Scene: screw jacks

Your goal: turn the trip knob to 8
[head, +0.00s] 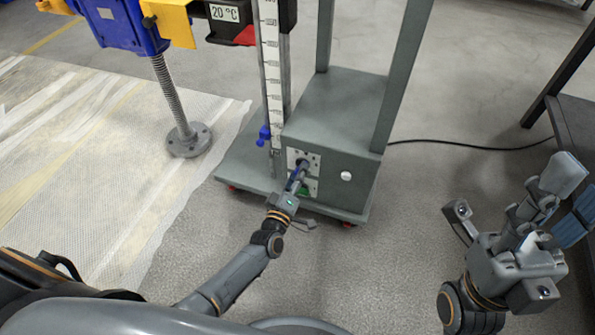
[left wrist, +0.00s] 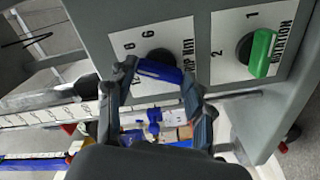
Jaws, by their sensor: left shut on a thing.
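The trip knob is a blue bar handle (left wrist: 160,72) on a dark round base, on a white label plate with numbers including 6 and 8. My left gripper (left wrist: 165,85) is shut on the blue handle, one finger at each end side of it. In the head view the left gripper (head: 299,174) reaches the front of the grey cabinet and mostly covers the knob. Which number the handle points at cannot be told. My right gripper (head: 515,215) is at the right, fingers spread, empty and away from the cabinet.
A green rotation knob (left wrist: 262,53), marked 1 and 2, sits close beside the trip knob. The grey cabinet (head: 335,110) has a white round button (head: 346,176) and a vertical scale (head: 270,70). A screw jack (head: 172,100) stands left. A black cable (head: 470,147) crosses the floor.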

